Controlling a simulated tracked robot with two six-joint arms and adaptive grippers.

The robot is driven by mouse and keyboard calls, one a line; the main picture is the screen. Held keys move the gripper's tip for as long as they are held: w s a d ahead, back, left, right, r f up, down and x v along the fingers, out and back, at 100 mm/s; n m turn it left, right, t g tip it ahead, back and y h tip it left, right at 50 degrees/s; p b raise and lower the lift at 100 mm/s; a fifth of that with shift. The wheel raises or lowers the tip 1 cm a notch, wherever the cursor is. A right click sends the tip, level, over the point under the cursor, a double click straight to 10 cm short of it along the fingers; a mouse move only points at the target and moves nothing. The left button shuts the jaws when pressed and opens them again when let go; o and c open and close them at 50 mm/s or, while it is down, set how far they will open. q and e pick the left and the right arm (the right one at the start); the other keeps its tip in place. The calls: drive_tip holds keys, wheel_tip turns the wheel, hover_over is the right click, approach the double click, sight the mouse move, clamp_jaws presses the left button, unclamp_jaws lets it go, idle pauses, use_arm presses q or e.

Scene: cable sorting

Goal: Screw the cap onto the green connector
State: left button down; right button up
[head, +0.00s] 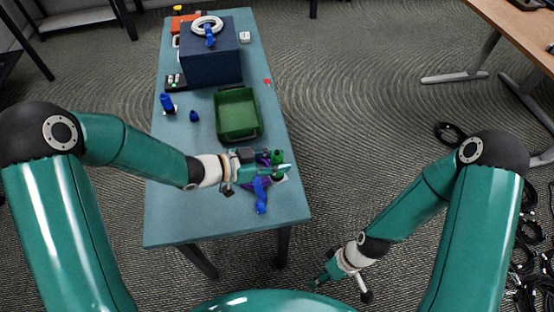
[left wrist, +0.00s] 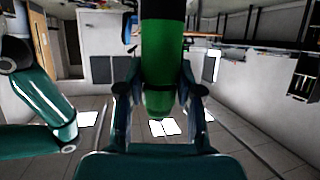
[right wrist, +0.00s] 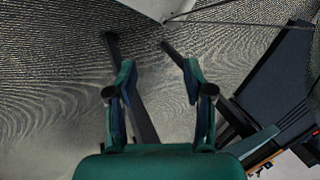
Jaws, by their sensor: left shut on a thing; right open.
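My left gripper (head: 280,170) is over the near right part of the table, shut on a green piece (head: 277,157). In the left wrist view this is a green cylinder (left wrist: 163,75) with a black band, between the two fingers. I take it for the green connector; whether a cap is on it I cannot tell. My right gripper (head: 322,280) is low beside the table's near right side. It is open and empty in the right wrist view (right wrist: 158,98). No separate green cap can be made out.
A blue connector (head: 261,195) and a purple piece lie close by my left gripper. A green bin (head: 219,108) stands mid-table, with a dark blue box (head: 211,66) behind it. A blue connector (head: 167,102) and a small blue piece (head: 194,116) are at left. The front left of the table (head: 185,220) is clear.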

drive_tip(key=w+d+r+n+g+h, duration=0.1)
drive_tip(key=w+r+n+h, duration=0.1)
drive_tip(key=w+r+n, duration=0.8)
drive_tip(key=w+r+n+g+h, duration=0.15)
drive_tip(key=w+n, duration=0.55)
drive_tip(key=n, duration=0.8)
wheel_tip(320, 180, up, 21)
drive_tip(key=n+t, duration=0.5)
drive_tip(key=n, duration=0.2)
hover_over(277, 151)
drive_tip(key=shift+g+h, duration=0.25)
drive_tip(key=shift+h, duration=0.2)
drive_tip(key=shift+f, duration=0.1)
drive_tip(key=shift+f, duration=4)
